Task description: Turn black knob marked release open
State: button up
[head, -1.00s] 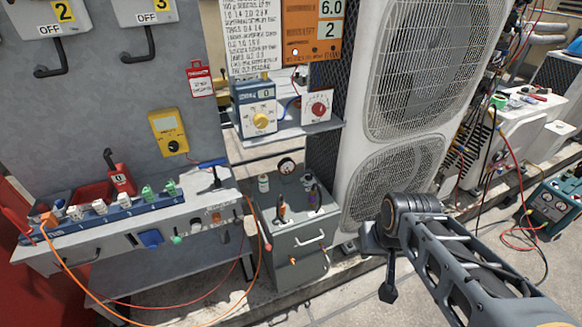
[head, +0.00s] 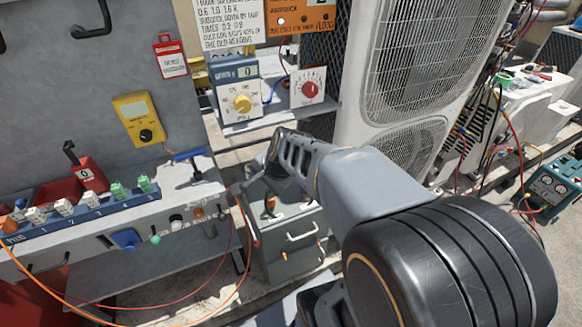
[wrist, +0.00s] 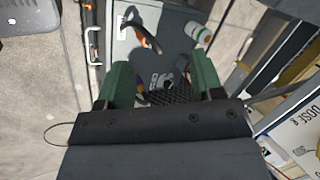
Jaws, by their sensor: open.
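My gripper (head: 250,187) reaches over the grey cabinet (head: 295,265) in the head view and hides most of its top. In the wrist view my gripper (wrist: 162,82) is open, with its two green fingers apart and nothing clearly held between them. A small dark part with pale marks (wrist: 166,78) shows between the fingers, over the cabinet top. I cannot read the word release anywhere, so I cannot tell whether this is the black knob.
The workbench (head: 120,225) with small coloured knobs is left of the cabinet. A blue meter with a yellow dial (head: 238,92) sits on the shelf behind. The large condenser unit (head: 350,110) stands right of it.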

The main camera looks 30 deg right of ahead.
jog(key=w+d+f+m+t+h+b, duration=0.1)
jog(key=w+d+f+m+b, duration=0.15)
jog(key=d+m, duration=0.5)
jog(key=w+d+f+m+t+h+b, duration=0.1)
jog(key=w+d+f+m+h, duration=0.15)
jog(key=d+m, duration=0.5)
jog(key=w+d+f+m+t+b, duration=0.1)
jog(key=w+d+f+m, duration=0.15)
jog(key=d+m, duration=0.45)
jog(key=w+f+m+b, duration=0.1)
jog(key=w+f, duration=0.1)
jog(key=f, duration=0.1)
jog(key=w+f+m+b, duration=0.1)
jog(key=w+f+b, duration=0.2)
jog(key=w+f, duration=0.2)
jog(key=shift+f+m+h+b, duration=0.25)
jog(key=shift+f+m+b, duration=0.05)
jog(key=shift+m+b, duration=0.1)
jog(key=shift+x, duration=0.8)
jog(key=shift+w+r, duration=0.1)
